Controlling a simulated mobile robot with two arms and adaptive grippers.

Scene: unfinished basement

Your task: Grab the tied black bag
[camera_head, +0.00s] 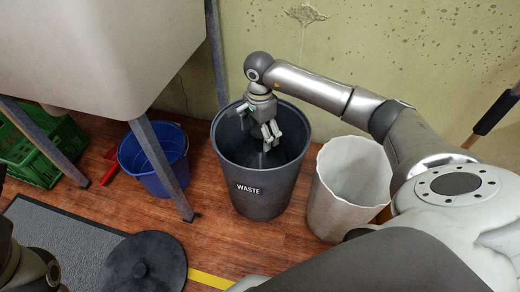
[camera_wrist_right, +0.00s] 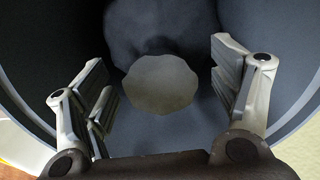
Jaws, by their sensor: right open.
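The dark grey waste bin (camera_head: 255,200) stands open against the wall, with a "WASTE" label on its front. My right gripper (camera_head: 268,135) points down at the bin's mouth, its fingers apart and empty. In the right wrist view, the open right gripper (camera_wrist_right: 160,92) looks down into the bin. A dark rounded mass (camera_wrist_right: 150,35), possibly the black bag, lies inside beyond the fingers; no knot is clear. A pale grey scalloped disc (camera_wrist_right: 160,84) shows between the fingers, and I cannot tell what it is. My left gripper's fingers are not visible.
A white bin (camera_head: 348,190) stands just right of the waste bin. A blue bucket (camera_head: 155,160) and a table leg (camera_head: 160,170) are to its left. A round black lid (camera_head: 145,262) lies in front, partly on the grey mat (camera_head: 65,240). A green crate (camera_head: 40,150) is far left.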

